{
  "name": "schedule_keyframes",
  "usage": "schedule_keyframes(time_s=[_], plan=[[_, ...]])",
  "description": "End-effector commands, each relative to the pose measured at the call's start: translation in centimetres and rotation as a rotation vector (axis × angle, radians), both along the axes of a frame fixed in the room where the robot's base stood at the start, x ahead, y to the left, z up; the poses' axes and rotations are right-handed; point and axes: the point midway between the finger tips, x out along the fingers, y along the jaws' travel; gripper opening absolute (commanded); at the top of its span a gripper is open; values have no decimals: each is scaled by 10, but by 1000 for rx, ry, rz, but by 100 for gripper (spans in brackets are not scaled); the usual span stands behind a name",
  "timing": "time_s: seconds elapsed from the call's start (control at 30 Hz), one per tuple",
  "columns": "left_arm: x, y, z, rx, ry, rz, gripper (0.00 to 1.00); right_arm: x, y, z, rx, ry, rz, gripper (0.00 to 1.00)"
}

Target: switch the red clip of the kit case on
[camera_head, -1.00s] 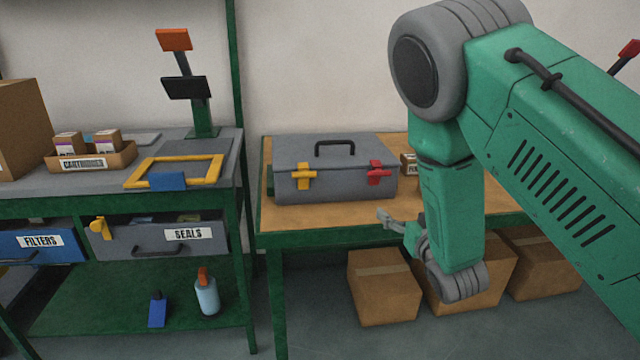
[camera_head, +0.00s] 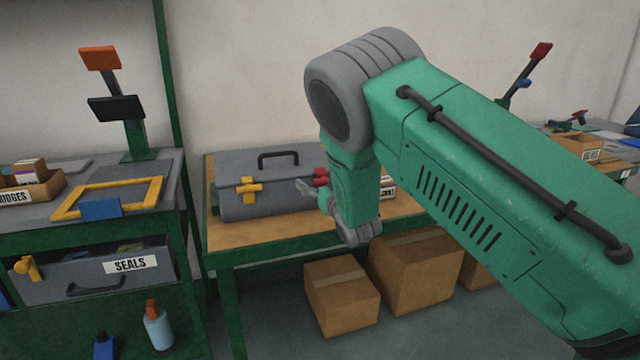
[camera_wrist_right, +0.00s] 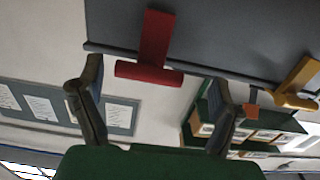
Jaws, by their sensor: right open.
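The grey kit case (camera_head: 290,202) stands closed on the wooden-topped table, with a black handle on its lid. Its red clip (camera_head: 320,175) is at the right of its front, partly hidden by my right arm. In the right wrist view the red clip (camera_wrist_right: 154,45) looks T-shaped, with its crossbar beyond the dark seam line. A yellow clip (camera_head: 249,190) is at the left of the case front. My right gripper (camera_head: 307,190) is in front of the red clip. In the wrist view its open fingers (camera_wrist_right: 155,105) are on either side of the clip, apart from it and empty. My left gripper is out of view.
A small labelled box (camera_head: 388,188) stands right of the case, partly behind my arm. Cardboard boxes (camera_head: 341,296) are under the table. A workbench with a yellow frame (camera_head: 148,192) and a SEALS drawer (camera_head: 95,270) stands at the left.

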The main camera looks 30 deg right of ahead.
Motion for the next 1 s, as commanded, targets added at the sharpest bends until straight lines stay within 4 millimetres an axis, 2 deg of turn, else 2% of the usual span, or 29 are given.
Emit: schedule_keyframes(time_s=[0.1,0.37,0.5,0.73,1.0], plan=[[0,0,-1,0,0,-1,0,5,-4,-1,2,0,-2,86],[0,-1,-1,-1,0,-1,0,6,0,1,-3,1,-2,86],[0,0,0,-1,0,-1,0,5,2,2,-5,0,-2,36],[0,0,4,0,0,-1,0,6,0,4,2,9,1,36],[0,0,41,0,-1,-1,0,12,-2,13,35,140,-2,36]])
